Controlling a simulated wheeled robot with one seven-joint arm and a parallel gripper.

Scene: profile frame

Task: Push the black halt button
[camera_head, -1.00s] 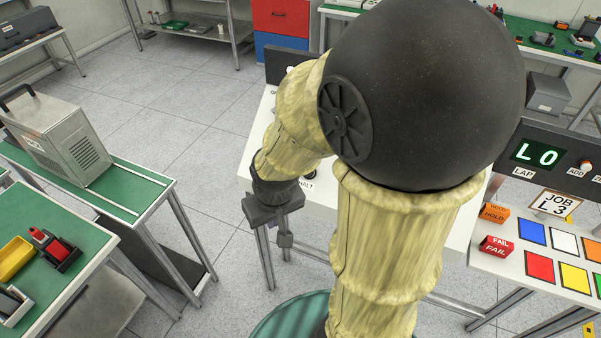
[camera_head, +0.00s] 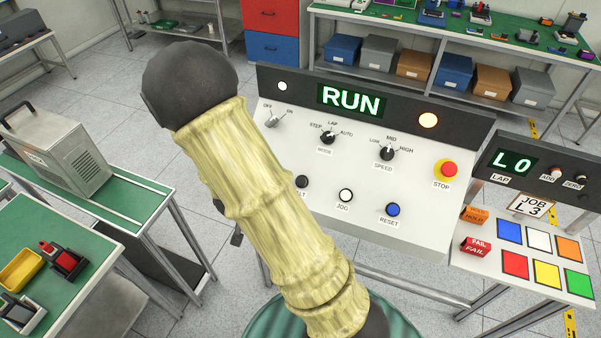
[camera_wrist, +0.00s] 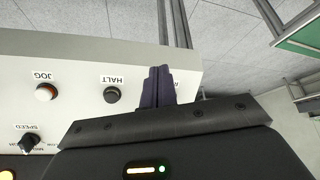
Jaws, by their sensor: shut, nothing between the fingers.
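The black halt button (camera_head: 302,182) is on the white sloping console, partly beside my arm, which covers part of its label. In the wrist view the black button (camera_wrist: 112,94) shows whole, with the HALT label upside down above it. My gripper (camera_wrist: 157,76) is shut and empty in the wrist view. In the head view the gripper is mostly hidden behind my arm.
The console (camera_head: 420,220) also has a white JOG button (camera_head: 345,195), a blue RESET button (camera_head: 393,209), a red STOP button (camera_head: 447,168) and knobs. Green-topped tables (camera_head: 130,205) stand at left.

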